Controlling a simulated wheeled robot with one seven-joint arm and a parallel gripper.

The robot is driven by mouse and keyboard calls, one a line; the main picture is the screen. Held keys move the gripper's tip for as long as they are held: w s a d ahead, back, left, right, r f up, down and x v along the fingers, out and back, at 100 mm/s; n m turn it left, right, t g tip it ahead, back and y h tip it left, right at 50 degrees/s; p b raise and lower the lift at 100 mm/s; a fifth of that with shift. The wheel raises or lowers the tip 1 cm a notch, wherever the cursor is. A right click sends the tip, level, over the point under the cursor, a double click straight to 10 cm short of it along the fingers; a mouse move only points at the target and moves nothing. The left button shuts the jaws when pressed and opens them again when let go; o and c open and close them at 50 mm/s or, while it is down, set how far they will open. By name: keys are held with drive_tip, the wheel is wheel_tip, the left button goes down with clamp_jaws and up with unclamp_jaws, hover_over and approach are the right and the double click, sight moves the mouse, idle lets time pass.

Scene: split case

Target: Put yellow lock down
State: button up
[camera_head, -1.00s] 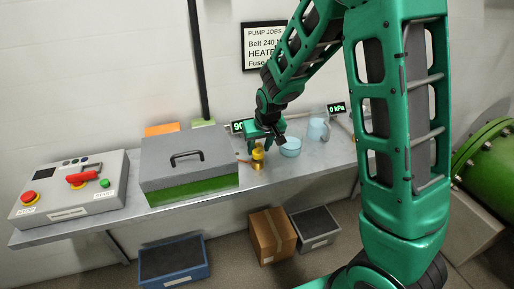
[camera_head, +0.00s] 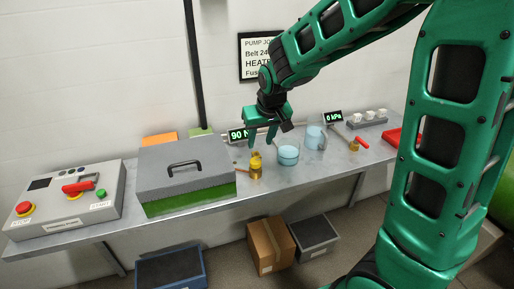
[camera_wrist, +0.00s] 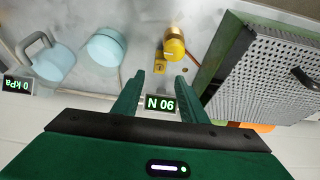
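The yellow lock (camera_head: 256,161) is on the grey metal table, just right of the grey-lidded case. It shows up against a brass cylindrical piece (camera_head: 256,175); whether it rests on it or beside it I cannot tell. In the wrist view the yellow lock (camera_wrist: 175,49) is beyond the fingertips, with a small flat yellow piece (camera_wrist: 160,67) close by. My gripper (camera_head: 262,146) is above and slightly right of the lock, pointing down. In the wrist view my gripper (camera_wrist: 160,79) has its fingers apart with nothing between them.
The case (camera_head: 187,165) has a grey lid and green lower part. A light-blue round pot (camera_head: 288,155) and a blue mug (camera_head: 314,138) stand to the right. A control box (camera_head: 66,200) is at the far left. A red-handled tool (camera_head: 361,142) lies farther right.

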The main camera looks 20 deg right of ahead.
drive_tip(key=shift+v, duration=0.85)
drive_tip(key=s+d+r+m+g, duration=0.1)
drive_tip(key=s+d+m, duration=0.1)
drive_tip(key=s+d, duration=0.6)
drive_tip(key=s+d+r+m+g, duration=0.1)
drive_tip(key=s+d+m+g, duration=0.1)
drive_tip(key=s+d, duration=0.6)
drive_tip(key=s, duration=0.6)
drive_tip(key=shift+s+m+h, duration=0.25)
drive_tip(key=shift+m+h, duration=0.05)
drive_tip(key=shift+o, duration=0.4)
drive_tip(key=s+m+g, duration=0.1)
drive_tip(key=s, duration=0.9)
drive_tip(key=shift+s+d+f+m+y, duration=0.2)
drive_tip(key=shift+d+m+y, duration=0.1)
drive_tip(key=shift+m+y, duration=0.1)
drive_tip(key=shift+s+g, duration=0.1)
drive_tip(key=shift+g, duration=0.2)
drive_tip(key=shift+c, duration=1.4)
